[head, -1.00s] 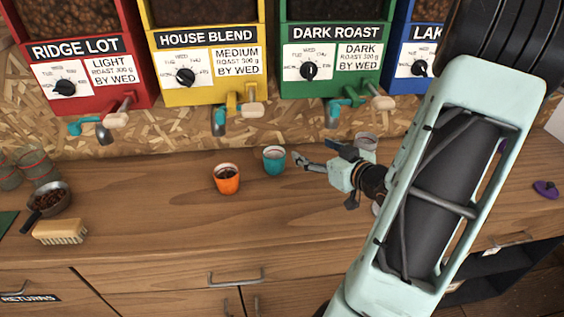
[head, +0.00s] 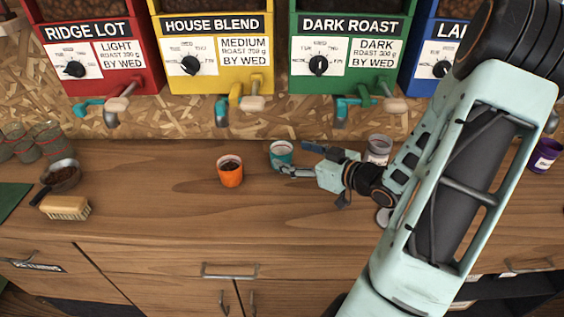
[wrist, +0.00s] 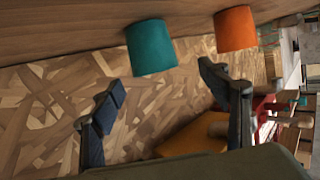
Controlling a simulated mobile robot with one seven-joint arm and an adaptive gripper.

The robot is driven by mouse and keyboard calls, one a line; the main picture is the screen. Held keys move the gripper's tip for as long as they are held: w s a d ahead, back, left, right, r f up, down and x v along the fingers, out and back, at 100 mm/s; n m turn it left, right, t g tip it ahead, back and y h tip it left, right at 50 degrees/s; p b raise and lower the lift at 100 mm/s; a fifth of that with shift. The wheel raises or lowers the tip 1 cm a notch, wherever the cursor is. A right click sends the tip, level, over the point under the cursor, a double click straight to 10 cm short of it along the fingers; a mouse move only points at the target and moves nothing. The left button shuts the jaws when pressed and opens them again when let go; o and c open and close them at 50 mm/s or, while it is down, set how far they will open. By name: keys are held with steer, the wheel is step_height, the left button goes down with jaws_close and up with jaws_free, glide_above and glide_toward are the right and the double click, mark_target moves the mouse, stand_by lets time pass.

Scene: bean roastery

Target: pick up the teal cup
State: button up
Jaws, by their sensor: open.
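The teal cup (head: 281,156) stands upright on the wooden counter below the dispensers. It also shows in the wrist view (wrist: 151,47), ahead of the fingertips and across the gap between them. My gripper (head: 300,160) is at the cup's right in the head view, open and empty. Its lower fingertip overlaps the cup's lower right edge there; I cannot tell if they touch. In the wrist view my gripper (wrist: 163,92) has its two dark fingers wide apart.
An orange cup (head: 231,172) with dark contents stands close left of the teal cup. A grey-white container (head: 378,149) stands behind my wrist. The dispensers' spouts (head: 222,110) hang above the counter. A brush (head: 66,207) and a scoop (head: 61,175) lie far left. The counter front is clear.

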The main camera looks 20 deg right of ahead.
mark_target(274, 147)
steer(key=x, duration=0.6)
steer(key=shift+w+d+f, duration=0.2)
steer(key=shift+w+f, duration=0.05)
steer(key=shift+w, duration=0.05)
steer(key=shift+c, duration=0.3)
steer(key=c, duration=1.2)
